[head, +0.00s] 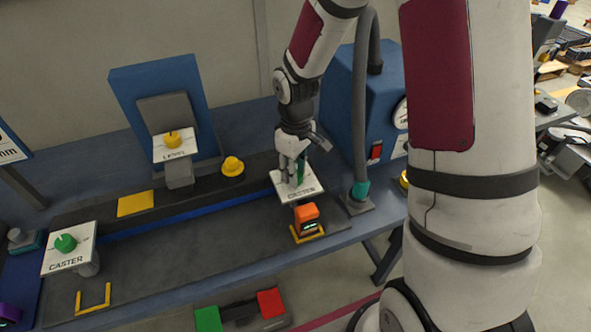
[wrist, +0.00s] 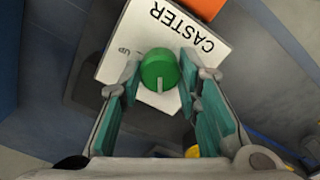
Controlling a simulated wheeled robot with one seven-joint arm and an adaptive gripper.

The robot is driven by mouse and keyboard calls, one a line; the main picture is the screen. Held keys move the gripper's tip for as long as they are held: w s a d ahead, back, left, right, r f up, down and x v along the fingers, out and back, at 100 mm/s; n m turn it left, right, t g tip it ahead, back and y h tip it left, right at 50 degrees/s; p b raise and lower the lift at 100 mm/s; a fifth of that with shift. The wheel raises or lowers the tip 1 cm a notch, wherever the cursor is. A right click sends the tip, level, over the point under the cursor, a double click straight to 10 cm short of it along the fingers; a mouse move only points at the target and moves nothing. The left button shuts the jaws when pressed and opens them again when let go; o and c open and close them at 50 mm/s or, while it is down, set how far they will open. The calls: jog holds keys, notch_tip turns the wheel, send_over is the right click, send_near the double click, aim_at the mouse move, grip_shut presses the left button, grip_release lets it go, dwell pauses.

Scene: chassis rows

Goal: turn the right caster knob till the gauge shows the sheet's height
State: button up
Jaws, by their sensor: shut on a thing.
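The right caster plate (head: 308,192), white and lettered CASTER, stands at the right of the bench; it fills the upper middle of the wrist view (wrist: 192,45). Its green knob (wrist: 159,70) has a pale pointer line toward the picture's bottom. My gripper (head: 294,180) is over this plate, its teal-padded fingers shut on the knob's two sides. The orange gauge (head: 307,215) stands just in front of the plate; its small greenish display is too small to read. The sheet (head: 8,150) is cut off at the left edge; only "mm" can be read.
A second CASTER plate (head: 62,260) with a green knob (head: 66,243) is at the left. A LEVEL-like plate (head: 172,151) with a yellow knob stands behind. A grey hose (head: 362,110) rises close to my gripper's right. Red and green pads (head: 270,302) lie in front.

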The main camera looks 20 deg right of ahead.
jog(key=shift+m, duration=0.4)
jog(key=o, duration=1.1)
jog(key=shift+o, duration=0.2)
jog(key=shift+r, duration=0.1)
notch_tip(320, 180, up, 12)
